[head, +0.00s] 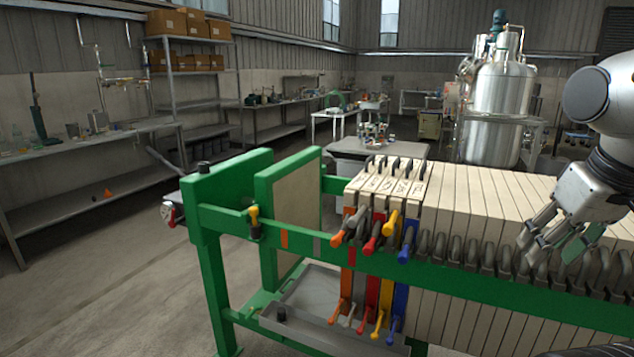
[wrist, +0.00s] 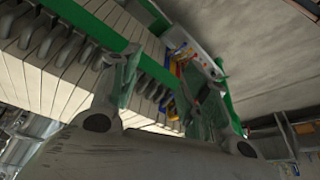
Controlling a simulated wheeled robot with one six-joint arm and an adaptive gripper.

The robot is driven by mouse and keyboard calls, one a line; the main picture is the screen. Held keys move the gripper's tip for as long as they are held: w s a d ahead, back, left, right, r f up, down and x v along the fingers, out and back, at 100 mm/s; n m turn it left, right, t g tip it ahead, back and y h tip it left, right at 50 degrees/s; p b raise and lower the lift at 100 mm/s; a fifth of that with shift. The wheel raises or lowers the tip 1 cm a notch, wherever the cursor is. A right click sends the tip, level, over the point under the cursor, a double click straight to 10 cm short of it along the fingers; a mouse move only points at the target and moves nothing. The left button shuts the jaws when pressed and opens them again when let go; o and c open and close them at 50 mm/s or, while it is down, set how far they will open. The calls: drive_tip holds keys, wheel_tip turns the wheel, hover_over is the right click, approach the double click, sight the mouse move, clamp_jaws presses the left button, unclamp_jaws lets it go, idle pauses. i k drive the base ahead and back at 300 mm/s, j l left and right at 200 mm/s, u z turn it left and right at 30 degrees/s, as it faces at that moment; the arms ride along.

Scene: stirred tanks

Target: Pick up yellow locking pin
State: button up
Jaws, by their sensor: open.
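A small yellow piece with a dark lower part (head: 254,217), which looks like the yellow locking pin, stands at the green rail near the left end of the filter press in the head view. I cannot make it out in the wrist view. My gripper (head: 550,246) is at the right of the head view, above the pale plates and well to the right of the pin. It is open and empty; both fingers also show in the wrist view (wrist: 165,85).
The green press frame (head: 222,222) spans the foreground. Orange, red, yellow and blue handles (head: 378,232) stick out from its plates, with a grey tray (head: 310,300) below. A steel tank (head: 498,110) stands behind. The floor at left is clear.

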sight(254, 211)
drive_tip(key=j+z, duration=0.15)
drive_tip(key=z, duration=0.55)
drive_tip(key=j+z, duration=0.4)
drive_tip(key=j, duration=0.2)
drive_tip(key=j+z, duration=0.4)
drive_tip(key=j, duration=0.25)
drive_tip(key=k+j, duration=0.1)
drive_tip(key=j, duration=0.35)
drive_tip(key=j+z, duration=0.1)
drive_tip(key=j, duration=0.3)
drive_tip(key=k+j, duration=0.15)
drive_tip(key=j, duration=0.3)
drive_tip(key=k+j, duration=0.1)
drive_tip(key=j, duration=0.3)
drive_tip(key=k+j+z, duration=0.1)
drive_tip(key=j, duration=0.3)
drive_tip(key=k+j, duration=0.1)
drive_tip(key=j, duration=0.35)
drive_tip(key=k+j+z, duration=0.1)
drive_tip(key=j, duration=0.3)
drive_tip(key=k+j, duration=0.15)
drive_tip(key=j, duration=0.25)
